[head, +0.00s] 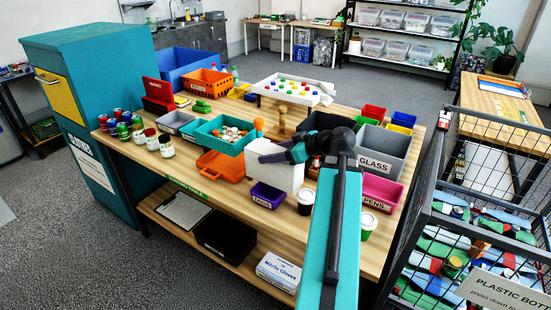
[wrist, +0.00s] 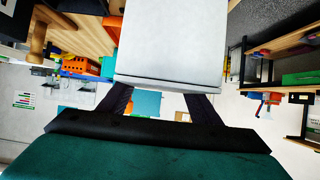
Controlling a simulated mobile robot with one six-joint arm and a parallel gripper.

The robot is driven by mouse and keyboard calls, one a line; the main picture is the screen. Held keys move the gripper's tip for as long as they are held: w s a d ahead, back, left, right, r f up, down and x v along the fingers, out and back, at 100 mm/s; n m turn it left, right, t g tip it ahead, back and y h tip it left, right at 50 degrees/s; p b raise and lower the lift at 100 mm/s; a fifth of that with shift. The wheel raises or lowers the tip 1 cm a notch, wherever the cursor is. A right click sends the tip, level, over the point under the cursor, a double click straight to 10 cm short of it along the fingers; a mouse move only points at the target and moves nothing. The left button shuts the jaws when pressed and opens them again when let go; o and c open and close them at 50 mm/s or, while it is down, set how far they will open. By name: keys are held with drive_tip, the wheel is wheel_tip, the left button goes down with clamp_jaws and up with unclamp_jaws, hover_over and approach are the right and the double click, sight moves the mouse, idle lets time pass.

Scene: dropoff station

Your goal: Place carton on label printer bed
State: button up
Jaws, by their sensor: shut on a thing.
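A plain white carton (head: 274,170) stands out in the middle of the head view, over the front part of the wooden table. My gripper (head: 284,155) is shut on its upper part. In the wrist view the carton (wrist: 170,45) fills the space between the two dark fingers (wrist: 160,98). The carton's lower end is close behind a small purple bin, and I cannot tell whether it touches anything there. I cannot make out a label printer bed for certain; a red and black device (head: 158,95) stands at the table's back left.
The wooden table (head: 290,222) is crowded. An orange bin (head: 222,166) and teal tray (head: 222,134) lie left of the carton, the purple bin (head: 267,195) in front. The grey GLASS bin (head: 381,147), pink PENS bin (head: 381,190) and lidded cups (head: 306,201) are right. A wire cage (head: 480,200) stands far right.

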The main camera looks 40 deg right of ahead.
drive_tip(key=shift+a+f+b, duration=0.25)
drive_tip(key=shift+b, duration=0.55)
drive_tip(key=b, duration=0.2)
drive_tip(key=a+b, duration=0.1)
drive_tip(key=b, duration=0.2)
drive_tip(key=shift+s+a, duration=0.25)
drive_tip(key=shift+s, duration=0.05)
drive_tip(key=s+a+b, duration=0.2)
drive_tip(key=a+b, duration=0.6)
drive_tip(key=b, duration=0.6)
drive_tip(key=shift+a+r+b, duration=0.15)
drive_tip(key=shift+a+b, duration=0.15)
drive_tip(key=shift+b, duration=0.1)
drive_tip(key=shift+s, duration=0.1)
